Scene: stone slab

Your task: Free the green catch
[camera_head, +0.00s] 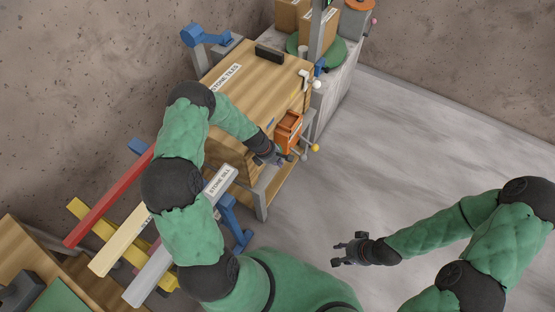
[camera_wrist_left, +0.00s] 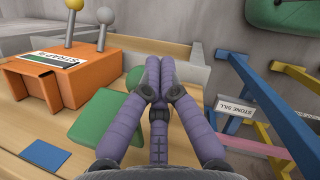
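A green piece, which looks like the green catch (camera_wrist_left: 97,118), lies on the wood beside an orange box in the left wrist view. A smaller green part (camera_wrist_left: 134,78) shows behind the fingers; I cannot tell if the two are joined. My left gripper (camera_wrist_left: 160,75) has its fingertips together, just right of the green parts, with nothing visible between them. In the head view my left gripper (camera_head: 277,158) is at the front of the wooden crate (camera_head: 255,85), and the catch is hidden there. My right gripper (camera_head: 345,248) is open and empty above the floor.
The orange box (camera_head: 288,128) bears a label and ball-topped levers (camera_wrist_left: 73,15). A blue square (camera_wrist_left: 45,154) sits on the wood. Red (camera_head: 108,197), yellow and grey bars stick out at the left. The grey floor (camera_head: 420,150) at right is clear.

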